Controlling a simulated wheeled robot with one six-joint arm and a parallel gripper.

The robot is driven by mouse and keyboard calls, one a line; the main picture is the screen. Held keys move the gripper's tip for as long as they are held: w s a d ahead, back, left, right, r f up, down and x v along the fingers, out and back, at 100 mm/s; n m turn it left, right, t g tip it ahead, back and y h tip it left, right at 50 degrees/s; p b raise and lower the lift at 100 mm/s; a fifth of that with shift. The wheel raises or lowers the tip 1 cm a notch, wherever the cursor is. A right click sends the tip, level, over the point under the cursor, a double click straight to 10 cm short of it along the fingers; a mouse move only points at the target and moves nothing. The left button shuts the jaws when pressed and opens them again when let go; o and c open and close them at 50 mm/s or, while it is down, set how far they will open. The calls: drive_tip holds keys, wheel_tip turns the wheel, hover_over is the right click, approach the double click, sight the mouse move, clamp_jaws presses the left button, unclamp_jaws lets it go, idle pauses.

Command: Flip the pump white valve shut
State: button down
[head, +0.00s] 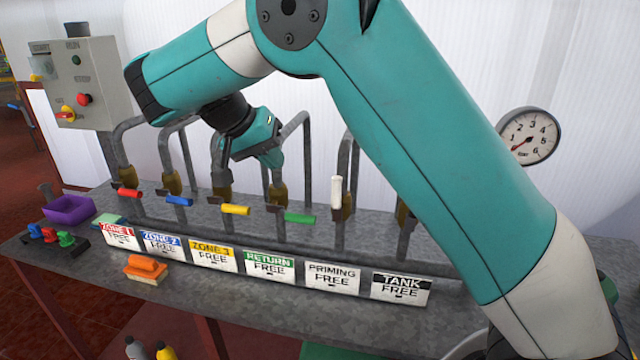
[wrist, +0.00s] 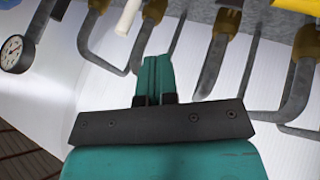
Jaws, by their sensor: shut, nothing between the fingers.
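The white valve handle (head: 336,192) stands upright on a brass valve body (head: 343,208) in the head view, behind the PRIMING sign (head: 332,277). In the wrist view the white handle (wrist: 128,16) shows at the top, left of the fingers. My gripper (head: 274,160) is shut and empty, up and to the left of the white handle, near the pipes above the green handle. In the wrist view its closed fingers (wrist: 155,72) point up toward the pipes, apart from the white handle.
Red (head: 129,193), blue (head: 179,201), yellow (head: 236,210) and green (head: 299,217) handles lie sideways on neighbouring valves. Bent grey pipes (head: 304,130) rise around my gripper. A gauge (head: 528,136) is farther right. An orange brush (head: 147,268) lies in front.

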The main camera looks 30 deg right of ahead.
idle(0.3)
approach(337, 199)
wheel_tip(337, 199, down, 5)
drive_tip(key=w+d, duration=0.3)
drive_tip(key=shift+s+d+p, duration=0.1)
drive_tip(key=shift+s+p, duration=0.15)
drive_tip(key=shift+p, duration=0.2)
drive_tip(key=shift+b, duration=0.35)
